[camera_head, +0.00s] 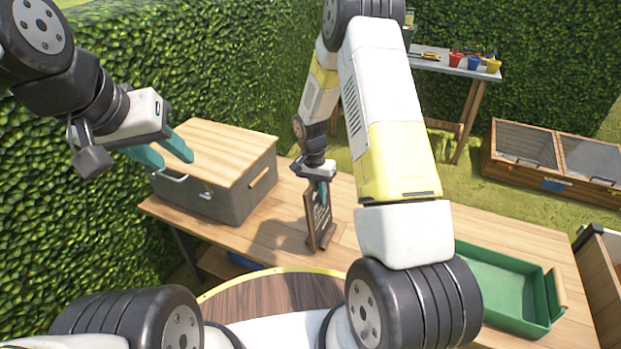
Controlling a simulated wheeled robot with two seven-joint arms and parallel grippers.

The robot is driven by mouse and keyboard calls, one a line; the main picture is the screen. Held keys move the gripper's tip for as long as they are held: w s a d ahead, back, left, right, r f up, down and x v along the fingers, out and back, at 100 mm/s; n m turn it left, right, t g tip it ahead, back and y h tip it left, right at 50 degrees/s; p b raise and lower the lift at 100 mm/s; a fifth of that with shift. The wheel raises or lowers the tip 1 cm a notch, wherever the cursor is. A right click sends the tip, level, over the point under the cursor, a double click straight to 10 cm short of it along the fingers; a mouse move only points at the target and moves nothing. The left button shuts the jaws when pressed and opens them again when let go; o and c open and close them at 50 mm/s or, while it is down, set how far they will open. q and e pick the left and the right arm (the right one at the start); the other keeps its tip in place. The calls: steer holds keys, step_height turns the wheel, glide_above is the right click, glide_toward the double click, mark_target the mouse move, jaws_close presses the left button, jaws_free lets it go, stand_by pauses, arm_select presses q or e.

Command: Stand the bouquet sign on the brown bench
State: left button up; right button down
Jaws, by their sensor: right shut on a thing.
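The bouquet sign (317,218) is a small dark board with pale lettering and a wooden foot. It stands about upright at the brown wooden bench (285,238), right of the grey box. My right gripper (321,190) comes down from above and is shut on the top of the sign. The sign's foot is at the bench top; I cannot tell whether it bears fully on it. My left gripper (165,156) has its teal fingers apart and empty, above the left side of the grey box.
A grey box with a wooden lid (215,180) stands on the bench's left part. A green tray (500,290) is at the right end. Bare bench top lies around the sign. Behind are a cold frame (550,160) and a table with coloured pots (440,65).

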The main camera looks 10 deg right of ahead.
steer(key=shift+f, duration=0.1)
steer(key=c, duration=1.5)
jaws_free()
steer(key=r, duration=0.7)
steer(key=a+r, duration=0.1)
steer(key=r, duration=0.3)
steer(key=shift+w+r, duration=0.35)
steer(key=shift+w, duration=0.05)
steer(key=s+r+n+t+y, duration=0.1)
steer(key=s+r+n+t, duration=0.15)
steer(key=s+r, duration=0.7)
steer(key=s+r+n+t+y, duration=0.25)
steer(key=s+r, duration=0.45)
steer(key=r, duration=0.6)
steer(key=s, duration=0.3)
steer(key=s+r+n+t, duration=0.1)
steer(key=s, duration=0.2)
steer(key=s+n+t, duration=0.1)
steer(key=s, duration=0.2)
steer(key=shift+r, duration=0.4)
